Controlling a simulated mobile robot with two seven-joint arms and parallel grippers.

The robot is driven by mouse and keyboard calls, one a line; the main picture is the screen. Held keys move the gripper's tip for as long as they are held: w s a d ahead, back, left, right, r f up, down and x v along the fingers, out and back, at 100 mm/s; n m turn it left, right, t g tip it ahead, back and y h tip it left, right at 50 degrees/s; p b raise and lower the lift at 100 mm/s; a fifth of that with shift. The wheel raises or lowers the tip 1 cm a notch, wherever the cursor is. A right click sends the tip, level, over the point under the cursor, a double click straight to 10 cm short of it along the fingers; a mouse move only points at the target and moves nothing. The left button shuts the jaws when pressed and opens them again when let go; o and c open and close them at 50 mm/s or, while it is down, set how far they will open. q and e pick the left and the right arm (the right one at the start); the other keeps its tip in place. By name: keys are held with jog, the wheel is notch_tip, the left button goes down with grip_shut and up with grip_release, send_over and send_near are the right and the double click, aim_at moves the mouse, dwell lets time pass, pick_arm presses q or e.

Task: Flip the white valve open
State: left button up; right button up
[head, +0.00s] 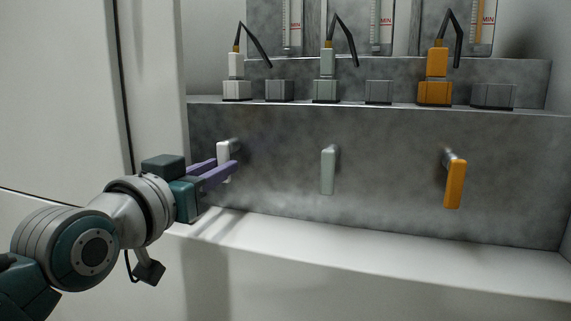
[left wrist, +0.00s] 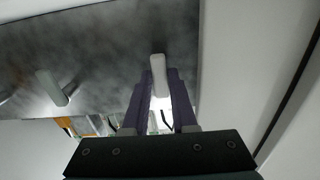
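The white valve (head: 223,149) is the leftmost of three lever handles on the grey wall panel, and its handle hangs about straight down. It also shows in the left wrist view (left wrist: 158,70), between my fingertips. My left gripper (head: 222,170) has its two purple fingers on either side of the white handle. In the left wrist view the fingers (left wrist: 160,85) leave no clear gap beside the handle, so they look closed on it. The near finger hides part of the handle in the head view. My right gripper is in neither view.
A grey-green valve handle (head: 328,171) and an orange one (head: 455,184) hang to the right on the same panel. Above is a ledge with coloured nozzles and grey blocks (head: 378,92). A white shelf (head: 380,252) below is bare. A white wall (head: 158,80) stands close on the left.

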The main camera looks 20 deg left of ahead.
pick_arm(q)
jog(key=o, duration=0.4)
jog(key=shift+s, duration=0.1)
jog(key=shift+s+p, duration=0.25)
jog(key=shift+p, duration=0.1)
jog(key=s+p, duration=0.4)
jog(key=s, duration=0.5)
jog(key=shift+s+a, duration=0.15)
jog(key=shift+a, duration=0.05)
